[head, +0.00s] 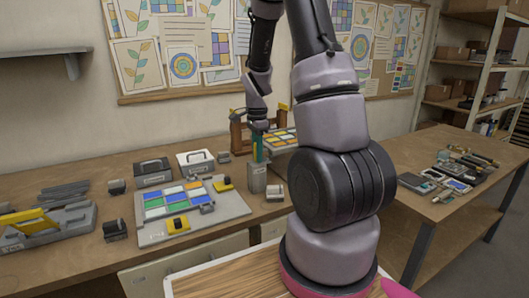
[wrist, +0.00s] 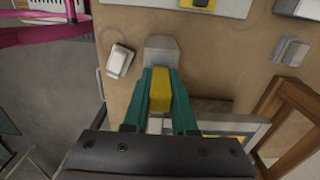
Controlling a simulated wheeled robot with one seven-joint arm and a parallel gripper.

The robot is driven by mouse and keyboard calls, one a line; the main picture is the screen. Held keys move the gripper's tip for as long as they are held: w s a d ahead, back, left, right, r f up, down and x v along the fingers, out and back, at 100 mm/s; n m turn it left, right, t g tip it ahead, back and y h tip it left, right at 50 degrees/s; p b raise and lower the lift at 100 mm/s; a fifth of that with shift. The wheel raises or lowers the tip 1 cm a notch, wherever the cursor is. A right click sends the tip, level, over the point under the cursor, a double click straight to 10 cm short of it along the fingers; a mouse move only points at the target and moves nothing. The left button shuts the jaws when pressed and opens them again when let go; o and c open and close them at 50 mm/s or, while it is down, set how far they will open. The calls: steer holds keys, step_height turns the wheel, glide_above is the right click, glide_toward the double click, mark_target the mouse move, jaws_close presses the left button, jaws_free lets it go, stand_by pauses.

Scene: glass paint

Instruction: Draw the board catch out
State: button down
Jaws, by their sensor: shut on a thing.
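My gripper (wrist: 160,92) has teal fingers and is shut on a yellow piece (wrist: 158,90), one finger on each side of it. A grey block (wrist: 162,50) shows just beyond the yellow piece. In the head view my gripper (head: 258,150) points down at the grey block (head: 257,181), which stands upright on the bench. I cannot tell whether the yellow piece is still seated in the block. A grey board (head: 222,208) with coloured panes lies to the left and carries yellow-and-black pieces (head: 178,223). My fingers hide part of the yellow piece.
A wooden stand (head: 238,136) with a colour panel (head: 283,140) is behind my gripper; its frame (wrist: 284,122) is close at right in the wrist view. A small pale block (head: 274,192) is beside the grey block. Black (head: 153,171) and white (head: 196,163) boxes stand behind the board.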

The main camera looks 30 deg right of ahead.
mark_target(255, 143)
steer(key=shift+a, duration=0.3)
steer(key=c, duration=0.7)
jaws_free()
steer(key=shift+a, duration=0.15)
step_height(255, 143, up, 11)
steer(key=shift+f, duration=0.1)
